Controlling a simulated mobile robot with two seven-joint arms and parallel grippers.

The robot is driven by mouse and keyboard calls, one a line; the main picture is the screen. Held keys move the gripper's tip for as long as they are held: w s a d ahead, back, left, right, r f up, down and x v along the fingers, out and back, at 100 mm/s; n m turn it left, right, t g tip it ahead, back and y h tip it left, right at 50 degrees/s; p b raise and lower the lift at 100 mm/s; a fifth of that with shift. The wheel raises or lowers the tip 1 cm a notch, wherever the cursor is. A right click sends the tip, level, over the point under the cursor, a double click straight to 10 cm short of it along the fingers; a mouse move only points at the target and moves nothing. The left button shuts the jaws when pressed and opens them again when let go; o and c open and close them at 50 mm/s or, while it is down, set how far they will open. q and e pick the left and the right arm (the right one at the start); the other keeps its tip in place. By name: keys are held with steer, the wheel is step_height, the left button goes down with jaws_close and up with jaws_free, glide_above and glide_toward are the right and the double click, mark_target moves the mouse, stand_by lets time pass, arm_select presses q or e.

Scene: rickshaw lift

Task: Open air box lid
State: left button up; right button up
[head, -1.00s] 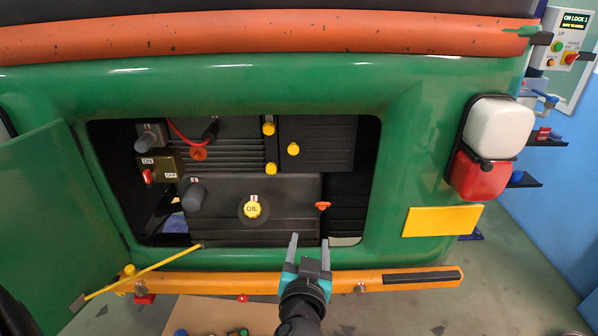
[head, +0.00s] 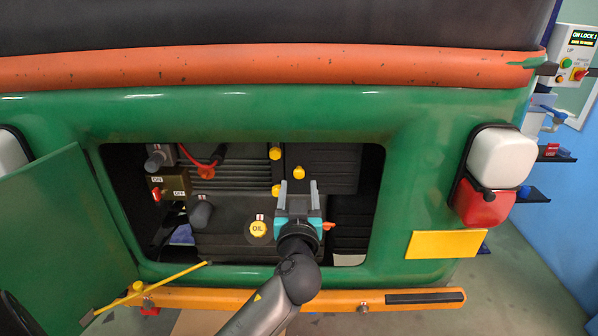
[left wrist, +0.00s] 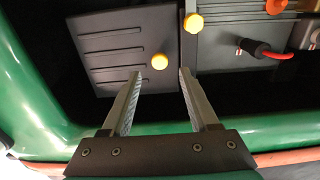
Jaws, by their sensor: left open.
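The air box lid appears to be the dark ribbed panel (head: 335,165) at the upper right of the engine opening. It lies flat, with a yellow knob (head: 299,172) near its lower left. The panel (left wrist: 115,50) and its knob (left wrist: 159,61) also show in the left wrist view. Two yellow latches, upper (head: 275,153) and lower (head: 276,190), sit along its left side. My left gripper (head: 298,185) is open and empty, its fingertips just below the knob in the head view. In the left wrist view the knob shows between the fingertips (left wrist: 160,73), apparently untouched.
The green body (head: 240,115) frames the opening. A green door (head: 65,215) stands open at the left. A yellow rod (head: 165,278) slants across the lower left, above the orange bumper (head: 230,298). A yellow oil cap (head: 257,228) and red cable (head: 195,160) are inside.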

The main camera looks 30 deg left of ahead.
mark_target(299, 175)
arm_select(q)
steer(key=shift+p+x, duration=0.4)
steer(key=shift+x, duration=2.35)
steer(key=shift+c, duration=0.3)
jaws_close()
